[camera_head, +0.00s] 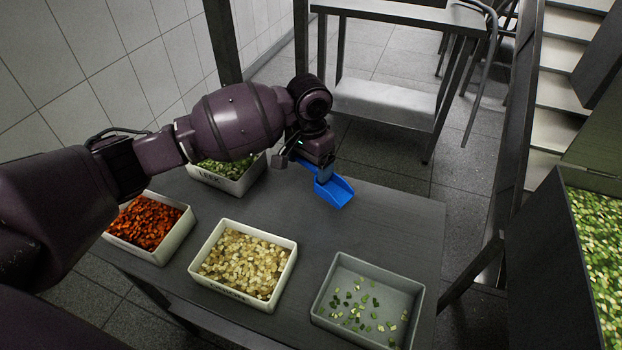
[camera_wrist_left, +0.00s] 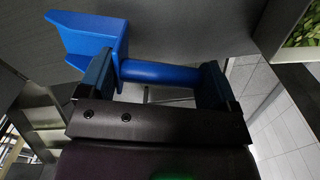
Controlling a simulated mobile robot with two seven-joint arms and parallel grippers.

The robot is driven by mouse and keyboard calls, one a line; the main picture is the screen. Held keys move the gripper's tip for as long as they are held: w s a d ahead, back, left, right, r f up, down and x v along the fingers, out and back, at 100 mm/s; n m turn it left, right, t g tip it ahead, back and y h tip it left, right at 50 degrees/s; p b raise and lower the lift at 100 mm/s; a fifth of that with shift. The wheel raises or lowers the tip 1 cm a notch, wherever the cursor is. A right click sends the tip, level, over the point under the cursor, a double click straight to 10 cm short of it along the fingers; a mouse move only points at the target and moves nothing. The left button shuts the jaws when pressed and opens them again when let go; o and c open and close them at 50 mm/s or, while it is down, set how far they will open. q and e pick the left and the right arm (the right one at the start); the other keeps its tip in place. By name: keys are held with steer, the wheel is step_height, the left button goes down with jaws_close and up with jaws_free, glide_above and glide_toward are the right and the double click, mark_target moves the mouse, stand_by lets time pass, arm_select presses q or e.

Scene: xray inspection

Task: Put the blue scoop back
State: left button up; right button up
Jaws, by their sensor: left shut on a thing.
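The blue scoop (camera_head: 334,190) is at the far part of the grey table (camera_head: 400,221) in the head view. Its open pan faces toward the right front. My left gripper (camera_head: 320,162) is above its handle. In the left wrist view the scoop (camera_wrist_left: 92,37) shows with its handle between the two fingers of my left gripper (camera_wrist_left: 160,80), which is shut on it. I cannot tell whether the pan touches the table. My right gripper is not in view.
White bins hold orange-red pieces (camera_head: 146,222), pale pieces (camera_head: 242,263) and green pieces (camera_head: 226,170). A grey tray (camera_head: 367,299) at the front right holds scattered green bits. A large container of green pieces (camera_head: 600,240) stands at the right. The table's right middle is clear.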

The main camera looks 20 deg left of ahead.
arm_select(q)
step_height(320, 180, down, 6)
steer(key=shift+r+b, duration=0.1)
steer(key=shift+b, duration=0.75)
steer(key=shift+r, duration=0.15)
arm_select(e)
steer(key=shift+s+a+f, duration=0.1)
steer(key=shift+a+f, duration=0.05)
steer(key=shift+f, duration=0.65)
arm_select(q)
steer(key=o, duration=0.9)
